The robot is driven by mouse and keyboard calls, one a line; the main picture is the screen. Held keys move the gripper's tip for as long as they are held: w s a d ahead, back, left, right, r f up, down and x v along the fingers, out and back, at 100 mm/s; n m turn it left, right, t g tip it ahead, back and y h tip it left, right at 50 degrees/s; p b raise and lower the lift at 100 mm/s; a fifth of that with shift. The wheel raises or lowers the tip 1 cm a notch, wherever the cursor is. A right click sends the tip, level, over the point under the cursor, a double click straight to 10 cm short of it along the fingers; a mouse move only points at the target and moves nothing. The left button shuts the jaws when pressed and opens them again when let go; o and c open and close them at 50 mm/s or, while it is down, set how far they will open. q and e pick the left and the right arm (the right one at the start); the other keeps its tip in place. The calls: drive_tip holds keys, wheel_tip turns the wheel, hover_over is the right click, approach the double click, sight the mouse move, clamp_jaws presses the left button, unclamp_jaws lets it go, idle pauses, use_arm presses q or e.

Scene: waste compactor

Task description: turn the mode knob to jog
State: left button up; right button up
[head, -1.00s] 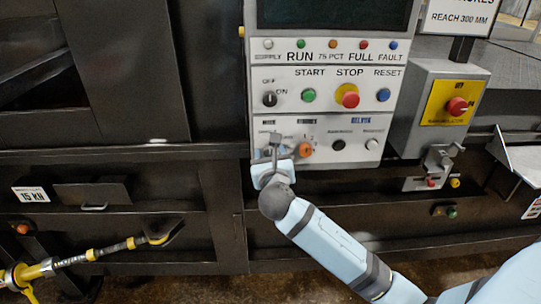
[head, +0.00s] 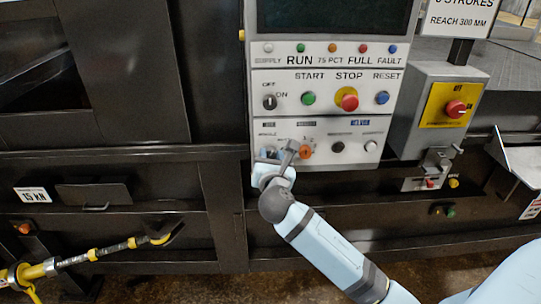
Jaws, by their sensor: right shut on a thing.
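The control panel (head: 325,112) fills the upper middle of the head view. My right gripper (head: 277,156) is at the lower left of its bottom row and is shut on the mode knob there. The knob itself is hidden behind the fingers, so its pointer and setting cannot be read. One finger leans to the upper right, close beside an orange knob (head: 305,152); whether they touch cannot be told. The small labels above the fingers are too blurred to read. My left gripper is not in view.
Above are an OFF/ON switch (head: 269,102), a green start button (head: 308,98), a red stop button (head: 348,100) and a blue reset button (head: 382,97). A box with a red button (head: 456,108) stands at right. A yellow-and-black tool (head: 95,254) is at lower left.

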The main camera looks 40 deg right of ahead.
drive_tip(key=m, duration=0.5)
drive_tip(key=shift+f+m, duration=0.1)
drive_tip(key=shift+m, duration=0.3)
drive_tip(key=m+b, duration=0.1)
drive_tip(key=m, duration=0.3)
drive_tip(key=shift+m+b, duration=0.6)
drive_tip(key=shift+m, duration=1.2)
drive_tip(key=o, duration=0.9)
